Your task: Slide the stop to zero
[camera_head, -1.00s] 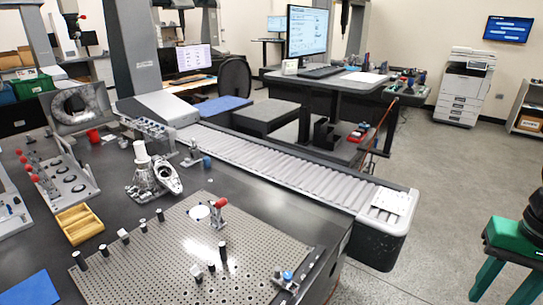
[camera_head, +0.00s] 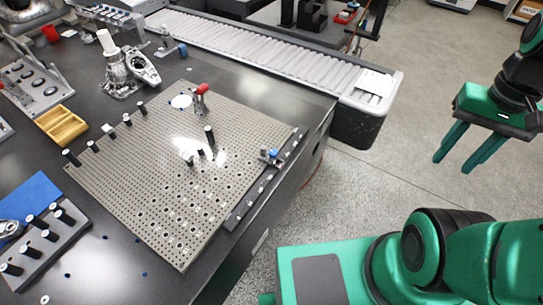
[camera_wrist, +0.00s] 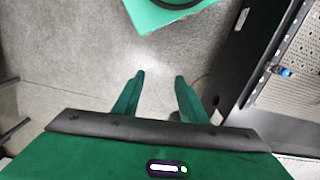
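A small stop with a blue knob (camera_head: 271,156) sits on a dark rail (camera_head: 250,201) along the right edge of the perforated metal plate (camera_head: 150,215). It is nearer the rail's far end. It also shows at the right of the wrist view (camera_wrist: 284,71). Any scale or zero mark is too small to read. My green gripper (camera_head: 453,164) is open and empty, over the floor, well to the right of the stop and apart from it. Its two fingers point down, and they show spread apart in the wrist view (camera_wrist: 159,76).
Black posts and a red-topped clamp (camera_head: 201,98) stand on the plate. A yellow tray (camera_head: 61,125), a blue mat (camera_head: 28,196) and a metal part (camera_head: 122,75) lie to the left. A conveyor-like ribbed rail (camera_head: 250,45) runs behind. Open floor lies between the table and my gripper.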

